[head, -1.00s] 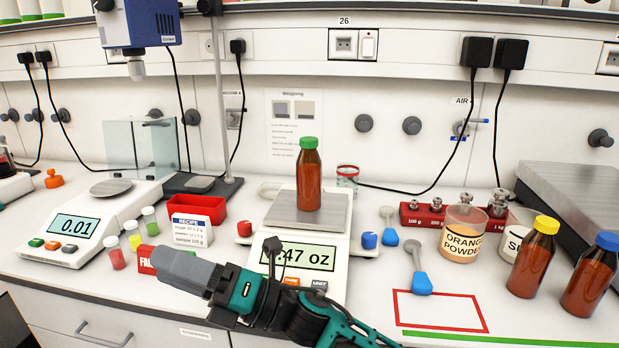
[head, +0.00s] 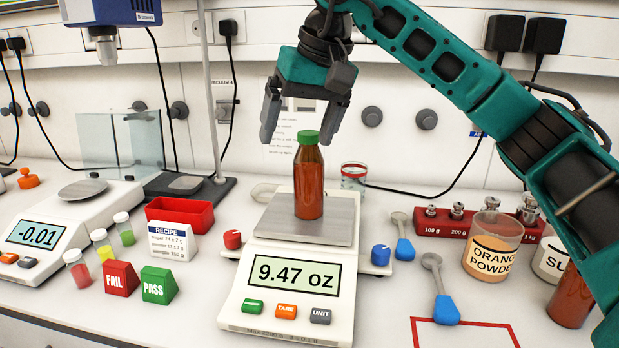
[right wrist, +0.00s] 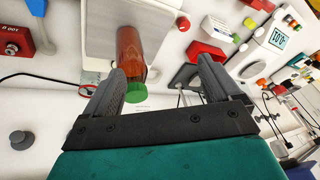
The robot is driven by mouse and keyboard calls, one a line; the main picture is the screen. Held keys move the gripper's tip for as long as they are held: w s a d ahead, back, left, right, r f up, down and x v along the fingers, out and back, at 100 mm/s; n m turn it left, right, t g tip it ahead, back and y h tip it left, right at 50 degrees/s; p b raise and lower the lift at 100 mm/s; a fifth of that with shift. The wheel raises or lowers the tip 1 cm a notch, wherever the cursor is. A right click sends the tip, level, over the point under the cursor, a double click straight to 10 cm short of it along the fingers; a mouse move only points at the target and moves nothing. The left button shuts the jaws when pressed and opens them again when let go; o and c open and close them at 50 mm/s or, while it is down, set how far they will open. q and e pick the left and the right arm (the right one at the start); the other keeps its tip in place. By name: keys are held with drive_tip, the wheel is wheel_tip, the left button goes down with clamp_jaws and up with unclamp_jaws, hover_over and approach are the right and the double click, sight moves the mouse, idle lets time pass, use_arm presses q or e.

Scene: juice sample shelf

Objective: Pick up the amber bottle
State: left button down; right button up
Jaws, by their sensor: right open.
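The amber bottle (head: 309,182) with a green cap stands upright on the steel pan of the middle scale (head: 262,262), which reads 9.47 oz. My right gripper (head: 303,122) is open, pointing down just above the bottle, its two fingers spread to either side of the cap. The fingers look apart from the bottle. In the right wrist view the bottle (right wrist: 131,58) shows beyond the open gripper (right wrist: 165,80), nearer to the left finger in the picture. My left gripper is not in view.
A red tray (head: 182,215), a recipe card (head: 172,242) and FAIL (head: 119,279) and PASS (head: 158,286) blocks stand left of the scale. A blue-handled scoop (head: 404,245) and an orange powder beaker (head: 492,248) stand right. Another amber bottle (head: 571,298) is partly behind my arm.

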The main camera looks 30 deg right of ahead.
drive_tip(key=h, duration=0.2)
approach(311, 160)
drive_tip(key=d, duration=0.1)
drive_tip(key=shift+t, duration=0.3)
drive_tip(key=b+x, duration=0.1)
drive_tip(key=x, duration=0.5)
drive_tip(key=shift+a+f, duration=0.1)
drive_tip(key=shift+f, duration=0.1)
drive_tip(key=x, duration=0.5)
drive_tip(key=shift+w, duration=0.4)
drive_tip(key=shift+r, duration=0.15)
drive_tip(key=c, duration=1.4)
